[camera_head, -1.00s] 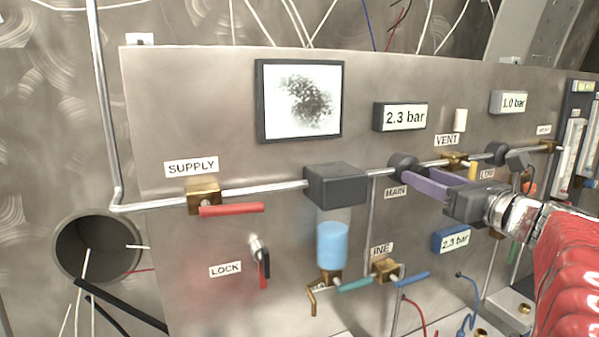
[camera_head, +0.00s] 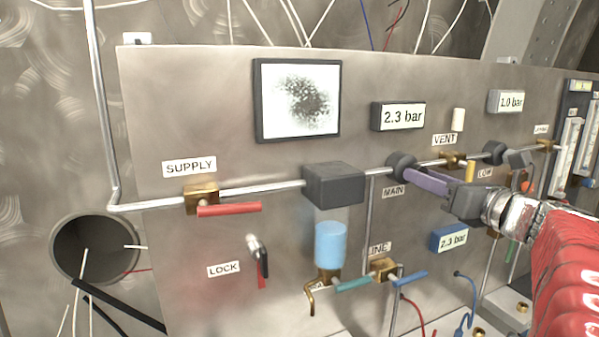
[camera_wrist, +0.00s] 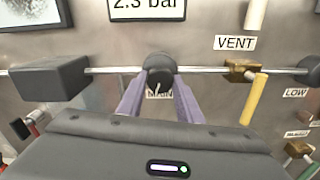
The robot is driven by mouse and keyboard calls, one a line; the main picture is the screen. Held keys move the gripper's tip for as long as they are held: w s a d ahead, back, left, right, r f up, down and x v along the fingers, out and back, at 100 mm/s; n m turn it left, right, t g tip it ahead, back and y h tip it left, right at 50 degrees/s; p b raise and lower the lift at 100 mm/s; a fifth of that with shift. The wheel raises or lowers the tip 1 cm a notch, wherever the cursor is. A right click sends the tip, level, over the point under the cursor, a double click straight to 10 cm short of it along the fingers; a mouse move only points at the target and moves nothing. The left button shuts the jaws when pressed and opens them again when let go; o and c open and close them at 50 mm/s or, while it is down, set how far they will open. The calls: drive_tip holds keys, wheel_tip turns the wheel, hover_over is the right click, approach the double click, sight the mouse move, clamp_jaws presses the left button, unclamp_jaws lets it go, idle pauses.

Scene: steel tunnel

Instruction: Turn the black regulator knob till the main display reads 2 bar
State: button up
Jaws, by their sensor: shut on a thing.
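The black regulator knob (camera_wrist: 159,72) sits on the steel pipe above the MAIN label, and it also shows in the head view (camera_head: 402,166). My gripper (camera_wrist: 160,88) is shut on the knob, with one purple finger on each side of it. In the head view my gripper (camera_head: 410,174) reaches it from the lower right, and the fingers hide part of the knob. The main display (camera_head: 398,116) above it reads 2.3 bar. In the wrist view the top of this display (camera_wrist: 142,8) is cut off.
The VENT valve (camera_head: 451,160) and its yellow lever (camera_wrist: 254,98) are just right of the knob. A dark block (camera_head: 334,184) with a blue bowl is to the left. The LOW display (camera_head: 507,102) reads 1.0 bar.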

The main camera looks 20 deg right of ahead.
drive_tip(key=o, duration=1)
drive_tip(key=shift+o, duration=0.2)
drive_tip(key=shift+s, duration=0.15)
drive_tip(key=s, duration=1.3)
drive_tip(key=shift+s+d, duration=0.2)
drive_tip(key=shift+s, duration=0.05)
